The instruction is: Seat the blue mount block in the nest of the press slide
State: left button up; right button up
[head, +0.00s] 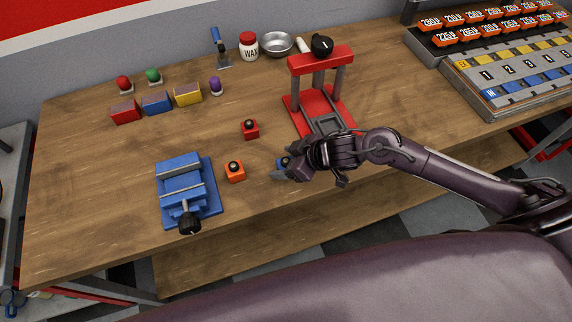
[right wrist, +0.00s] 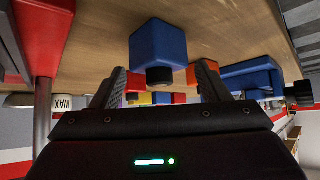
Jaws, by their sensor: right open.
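The blue mount block (head: 281,163) with a dark knob stands on the wooden bench, largely hidden behind my right gripper in the head view. My right gripper (head: 282,171) is open and low over the bench beside the block. In the right wrist view, the block (right wrist: 157,42) appears upside down, lined up with the gap between the two open fingers (right wrist: 160,88); I see no grip on it. The red press (head: 319,62) stands behind the gripper. Its grey slide (head: 326,124) with the nest sticks out at the front, and the nest looks empty. My left gripper is out of view.
An orange block (head: 235,173) and a red block (head: 250,130) stand left of the gripper. A blue vise (head: 182,185) is at the front left. Colored bins (head: 156,104) and a wax jar (head: 249,46) are farther back. A slotted rack (head: 510,75) fills the right.

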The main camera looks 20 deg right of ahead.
jog(key=c, duration=1)
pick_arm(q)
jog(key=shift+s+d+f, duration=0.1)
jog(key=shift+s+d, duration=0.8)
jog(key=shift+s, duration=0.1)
pick_arm(e)
jog(key=shift+w, duration=0.1)
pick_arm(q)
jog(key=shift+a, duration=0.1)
pick_arm(e)
jog(key=shift+r, duration=0.1)
